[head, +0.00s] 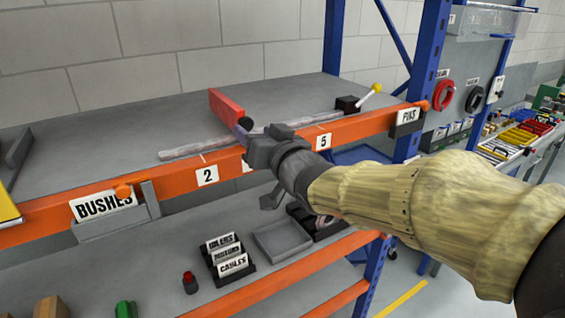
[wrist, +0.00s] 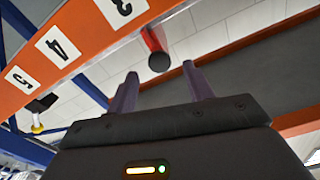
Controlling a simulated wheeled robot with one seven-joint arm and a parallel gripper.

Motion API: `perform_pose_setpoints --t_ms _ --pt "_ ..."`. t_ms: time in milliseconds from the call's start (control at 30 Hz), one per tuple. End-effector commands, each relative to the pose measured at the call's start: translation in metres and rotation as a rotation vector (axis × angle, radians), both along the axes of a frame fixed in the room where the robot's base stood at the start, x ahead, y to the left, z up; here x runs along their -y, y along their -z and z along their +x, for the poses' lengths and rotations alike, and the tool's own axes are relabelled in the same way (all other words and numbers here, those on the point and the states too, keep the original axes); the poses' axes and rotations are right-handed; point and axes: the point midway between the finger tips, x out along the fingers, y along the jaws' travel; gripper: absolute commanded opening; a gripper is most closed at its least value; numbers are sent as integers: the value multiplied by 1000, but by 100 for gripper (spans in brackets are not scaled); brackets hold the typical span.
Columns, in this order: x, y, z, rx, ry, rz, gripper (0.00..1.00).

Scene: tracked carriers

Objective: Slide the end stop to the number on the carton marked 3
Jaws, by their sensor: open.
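The end stop (head: 226,108) is a red bar with a dark round knob (head: 245,124), on a grey rail along the shelf front. In the wrist view the red stop (wrist: 152,38) shows its knob (wrist: 159,62) beyond and between my fingertips. My gripper (wrist: 160,76) is open, its fingers apart and not visibly touching the knob. In the head view my gripper (head: 256,136) is just below the knob and hides part of the number row. Number plates 2 (head: 207,175) and 5 (head: 323,142) show; the wrist view shows 3 (wrist: 122,6) and 4 (wrist: 57,47). No carton marked 3 is readable.
A black block (head: 347,104) with a yellow-knobbed lever stands at the rail's right end. A BUSHES bin (head: 112,215) hangs at left, a PINS label (head: 408,116) at right. Orange beams and blue uprights frame the shelf. Brown boxes (head: 52,307) sit low at left.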

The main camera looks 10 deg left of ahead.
Motion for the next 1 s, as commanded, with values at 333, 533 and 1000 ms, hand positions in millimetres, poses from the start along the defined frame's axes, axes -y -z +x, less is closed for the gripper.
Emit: perform_pose_setpoints --t_ms 333,533,1000 --pt "37 0 -44 3 1 -1 52" --pt "56 0 -67 3 -2 -1 52" --pt "66 0 -78 0 -1 1 52"
